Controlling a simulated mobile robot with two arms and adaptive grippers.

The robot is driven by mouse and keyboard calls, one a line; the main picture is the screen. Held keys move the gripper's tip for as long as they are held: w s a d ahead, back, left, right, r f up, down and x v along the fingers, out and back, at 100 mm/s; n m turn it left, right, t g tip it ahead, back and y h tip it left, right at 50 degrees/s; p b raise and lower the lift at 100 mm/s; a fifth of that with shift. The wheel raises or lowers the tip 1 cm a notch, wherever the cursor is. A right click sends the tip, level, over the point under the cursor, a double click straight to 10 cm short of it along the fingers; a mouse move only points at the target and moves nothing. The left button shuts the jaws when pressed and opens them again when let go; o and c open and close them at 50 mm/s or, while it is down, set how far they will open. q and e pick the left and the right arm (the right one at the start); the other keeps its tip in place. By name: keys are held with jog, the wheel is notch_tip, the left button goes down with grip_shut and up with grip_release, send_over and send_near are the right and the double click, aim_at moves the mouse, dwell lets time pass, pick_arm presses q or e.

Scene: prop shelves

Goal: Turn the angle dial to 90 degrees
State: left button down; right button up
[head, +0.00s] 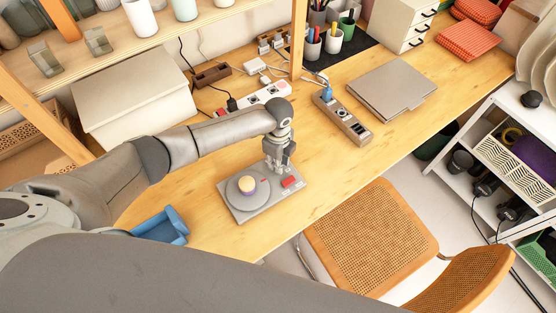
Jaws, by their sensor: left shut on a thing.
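A flat grey device (262,205) lies on the wooden table. It carries a round grey disc (239,198) with a cream and purple knob (247,184) on top, and a red block (291,182) near its right edge. I cannot read any angle marks on it. My left gripper (279,167) points down at the device's back right part, behind the red block and apart from the knob. It is shut on a small part there, which the fingers mostly hide; I cannot tell its shape. My right gripper is not in view.
A power strip (341,117) and a closed laptop (392,83) lie to the right. A large pale box (135,92) stands at the back left. A blue tray (163,226) lies left of the device. A woven chair (370,235) stands at the table's front edge.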

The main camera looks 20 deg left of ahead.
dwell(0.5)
pick_arm(q)
jog(key=c, duration=1.3)
grip_release()
jog(key=shift+o, duration=0.2)
notch_tip(320, 180, up, 12)
jog(key=shift+f, duration=0.1)
